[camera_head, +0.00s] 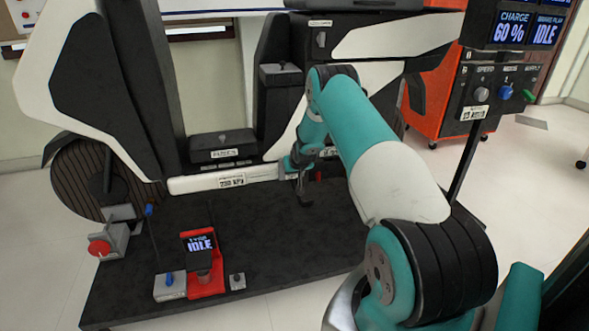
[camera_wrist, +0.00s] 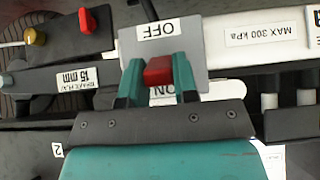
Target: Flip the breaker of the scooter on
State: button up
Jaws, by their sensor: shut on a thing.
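In the wrist view, a red breaker lever (camera_wrist: 158,71) stands on a grey plate (camera_wrist: 194,48) of the scooter. An OFF label (camera_wrist: 156,30) is on the plate above the lever in the picture. An ON label (camera_wrist: 162,92), partly hidden, is below it. My gripper (camera_wrist: 158,76) has one teal finger on each side of the lever and is shut on it. The lever lies nearer the ON label in the picture, but I cannot tell its exact setting. In the head view, my gripper (camera_head: 298,167) is at the scooter's white lower rail (camera_head: 205,183); the breaker cannot be made out there.
In the wrist view, a dark block with a red knob (camera_wrist: 87,20) and a yellow knob (camera_wrist: 36,37) is at upper left. In the head view, a red stand with an IDLE screen (camera_head: 200,245) is on the black platform (camera_head: 270,232). A control panel (camera_head: 500,90) is at right.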

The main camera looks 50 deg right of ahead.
dwell(0.5)
jog(key=o, duration=0.9)
jog(key=shift+w, duration=0.1)
jog(key=p+v, duration=0.5)
jog(key=v, duration=1.2)
jog(key=shift+r, duration=0.3)
